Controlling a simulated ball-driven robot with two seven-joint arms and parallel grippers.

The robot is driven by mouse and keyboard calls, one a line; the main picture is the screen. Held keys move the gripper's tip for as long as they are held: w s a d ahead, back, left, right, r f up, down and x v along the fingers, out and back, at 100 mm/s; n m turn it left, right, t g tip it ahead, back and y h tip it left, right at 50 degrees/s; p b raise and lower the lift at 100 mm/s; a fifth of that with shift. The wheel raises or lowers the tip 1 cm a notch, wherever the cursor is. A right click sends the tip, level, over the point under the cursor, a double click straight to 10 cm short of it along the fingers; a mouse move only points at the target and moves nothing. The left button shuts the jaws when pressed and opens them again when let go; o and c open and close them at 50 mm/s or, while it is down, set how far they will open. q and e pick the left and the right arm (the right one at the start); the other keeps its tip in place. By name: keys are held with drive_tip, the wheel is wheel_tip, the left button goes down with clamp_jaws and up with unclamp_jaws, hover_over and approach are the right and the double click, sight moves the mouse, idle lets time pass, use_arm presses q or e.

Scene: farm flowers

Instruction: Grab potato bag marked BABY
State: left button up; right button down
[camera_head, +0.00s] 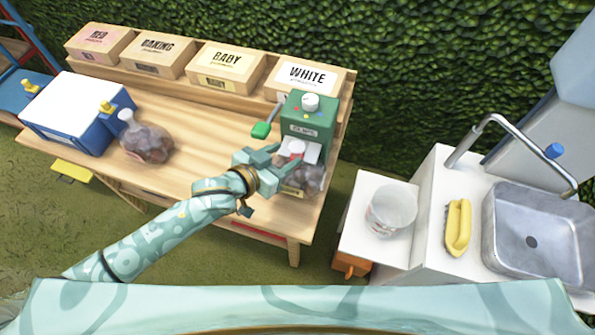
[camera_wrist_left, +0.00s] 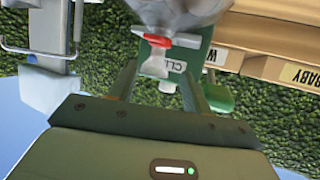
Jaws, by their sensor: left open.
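The BABY box (camera_head: 226,66) stands in the row of labelled boxes at the back of the wooden table; its small BABY label (camera_wrist_left: 299,76) shows upside down in the left wrist view. A clear bag of potatoes (camera_head: 307,178) is at the front of the green clip machine (camera_head: 307,122). Its neck, with a red-and-white piece (camera_wrist_left: 165,42), shows in the left wrist view; I cannot read any marking on it. Another potato bag (camera_head: 146,143) stands at the table's left. My left gripper (camera_head: 272,165) is open, just left of the bag at the machine, partly covering it.
RED (camera_head: 98,40), BAKING (camera_head: 156,52) and WHITE (camera_head: 305,78) boxes flank BABY. A blue-and-white machine (camera_head: 75,110) stands left. At right are a clear container (camera_head: 391,209), a yellow item (camera_head: 458,227) and a metal sink (camera_head: 535,235). The table's middle is clear.

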sight(294, 154)
use_arm(q)
drive_tip(key=x, duration=0.2)
drive_tip(key=b+x, duration=0.1)
drive_tip(key=x, duration=0.1)
drive_tip(key=shift+d+f+b, duration=0.3)
drive_tip(key=shift+d+f, duration=0.05)
drive_tip(key=shift+f, duration=0.05)
drive_tip(key=shift+w+d, duration=0.2)
drive_tip(key=shift+w, duration=0.05)
drive_tip(key=shift+s, duration=0.1)
drive_tip(key=shift+c, duration=1)
clamp_jaws()
